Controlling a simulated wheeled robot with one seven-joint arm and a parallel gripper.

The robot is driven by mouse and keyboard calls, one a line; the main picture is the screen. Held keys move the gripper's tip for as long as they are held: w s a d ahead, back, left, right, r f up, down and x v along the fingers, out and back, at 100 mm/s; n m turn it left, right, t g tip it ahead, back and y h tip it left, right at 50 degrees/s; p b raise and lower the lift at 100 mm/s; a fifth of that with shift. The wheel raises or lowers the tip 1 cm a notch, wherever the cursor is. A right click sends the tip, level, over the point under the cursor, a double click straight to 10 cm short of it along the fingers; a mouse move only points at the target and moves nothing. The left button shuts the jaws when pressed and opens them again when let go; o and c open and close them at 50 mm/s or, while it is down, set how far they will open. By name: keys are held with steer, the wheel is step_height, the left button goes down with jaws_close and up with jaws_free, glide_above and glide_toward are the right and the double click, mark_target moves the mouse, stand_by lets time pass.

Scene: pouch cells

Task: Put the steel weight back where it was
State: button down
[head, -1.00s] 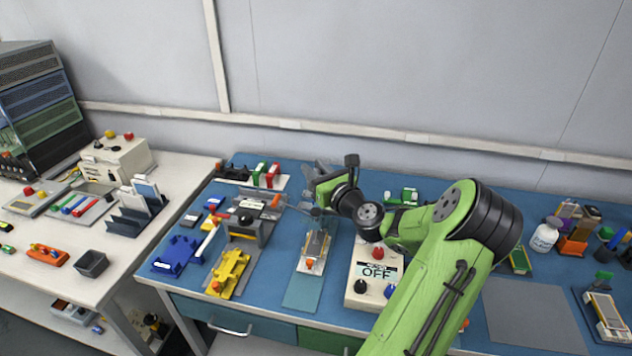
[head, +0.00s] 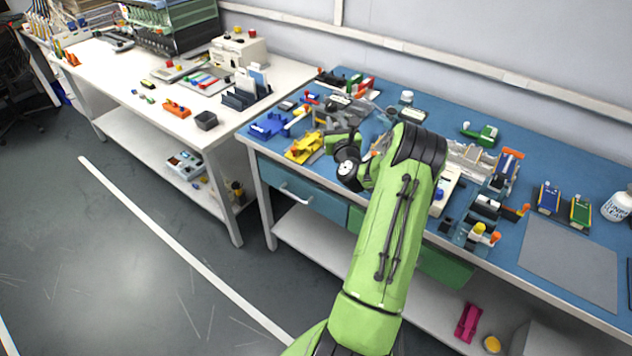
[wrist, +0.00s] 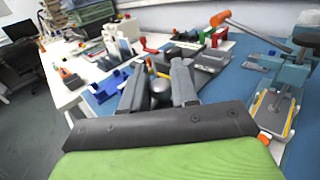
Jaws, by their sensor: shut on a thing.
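My gripper (wrist: 158,90) is shut on a dark grey piece with a rounded top, which looks like the steel weight (wrist: 160,84). Its lower part is hidden between the fingers in the wrist view. In the head view my gripper (head: 343,142) is over the front left part of the blue bench, close to the yellow fixture (head: 304,147). The held piece cannot be made out there. I cannot tell how high it is above the bench.
A blue fixture (head: 268,125) stands left of the yellow one. A clamp with an orange-tipped lever (wrist: 250,31) is at the right in the wrist view. A grey mat (head: 570,255) lies bare at the right. The white bench (head: 140,90) stands at the left.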

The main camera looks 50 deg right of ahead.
steer(key=f+b, duration=0.1)
steer(key=f, duration=0.3)
steer(key=f+b, duration=0.1)
steer(key=f, duration=0.1)
steer(key=shift+w+d+f+b, duration=0.25)
steer(key=shift+d+b, duration=0.05)
steer(key=shift+b, duration=0.05)
step_height(320, 180, down, 4)
steer(key=shift+s+b, duration=0.1)
steer(key=shift+b, duration=0.8)
steer(key=shift+r, duration=0.15)
steer(key=c, duration=0.9)
jaws_free()
steer(key=shift+a+f, duration=0.1)
steer(key=shift+f, duration=0.1)
steer(key=shift+o, duration=0.2)
steer(key=shift+r, duration=0.1)
